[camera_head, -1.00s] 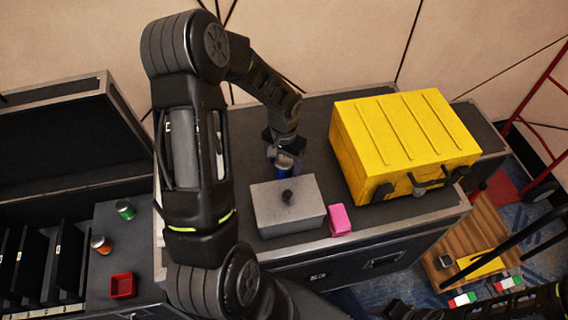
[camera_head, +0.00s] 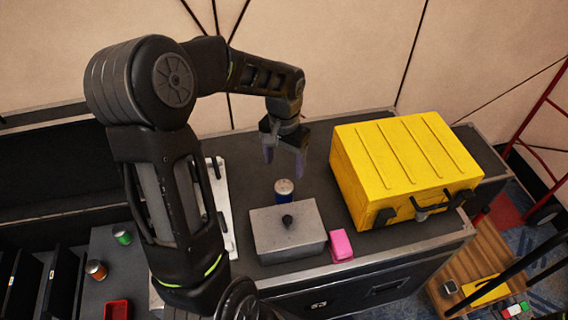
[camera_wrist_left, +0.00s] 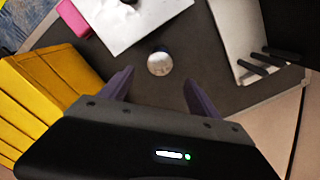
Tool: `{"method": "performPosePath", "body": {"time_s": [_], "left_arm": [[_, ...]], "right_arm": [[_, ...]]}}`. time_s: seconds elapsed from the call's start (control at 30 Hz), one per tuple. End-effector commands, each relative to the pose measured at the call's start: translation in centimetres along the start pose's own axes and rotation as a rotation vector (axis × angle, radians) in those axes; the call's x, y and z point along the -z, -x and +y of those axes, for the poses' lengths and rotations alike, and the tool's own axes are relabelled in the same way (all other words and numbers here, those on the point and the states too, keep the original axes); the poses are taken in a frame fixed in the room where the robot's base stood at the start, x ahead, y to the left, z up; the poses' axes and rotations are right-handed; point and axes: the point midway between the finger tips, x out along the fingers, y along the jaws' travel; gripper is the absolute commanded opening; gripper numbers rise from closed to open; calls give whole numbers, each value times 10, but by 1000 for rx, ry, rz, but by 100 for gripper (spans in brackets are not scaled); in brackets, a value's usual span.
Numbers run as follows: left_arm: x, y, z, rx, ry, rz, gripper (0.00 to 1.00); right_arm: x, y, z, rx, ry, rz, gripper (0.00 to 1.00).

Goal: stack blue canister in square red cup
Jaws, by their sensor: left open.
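The blue canister (camera_head: 284,190) with a pale top stands upright on the dark case top, just behind a grey box. In the left wrist view the canister (camera_wrist_left: 159,64) shows from above, beyond and between the fingertips. My left gripper (camera_head: 284,162) is open and empty, above and behind the canister and apart from it. Its two purple-grey fingers also show in the left wrist view (camera_wrist_left: 158,80). The square red cup (camera_head: 118,309) sits on the lower dark surface at bottom left, partly cut by the picture edge. My right gripper is out of view.
A grey box with a black knob (camera_head: 288,230) and a pink block (camera_head: 341,245) lie in front of the canister. A large yellow case (camera_head: 405,165) stands right. A green can (camera_head: 122,236) and an orange can (camera_head: 96,269) stand near the cup. A white panel (camera_head: 222,200) lies left.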

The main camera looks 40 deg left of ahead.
Motion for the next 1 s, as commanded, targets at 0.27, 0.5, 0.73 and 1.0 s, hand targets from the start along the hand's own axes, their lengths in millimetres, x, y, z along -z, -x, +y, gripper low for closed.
{"method": "performPosePath", "body": {"time_s": [0.27, 0.5, 0.73, 1.0], "left_arm": [[0, 0, 0, 0, 0, -1, 71], [4, -7, 8, 1, -19, 9, 73], [9, -26, 14, 5, 245, 32, 73], [1, -28, 2, -1, 936, 12, 73]], "right_arm": [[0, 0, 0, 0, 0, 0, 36], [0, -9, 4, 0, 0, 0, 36], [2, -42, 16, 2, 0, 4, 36], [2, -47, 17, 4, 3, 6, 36]]}}
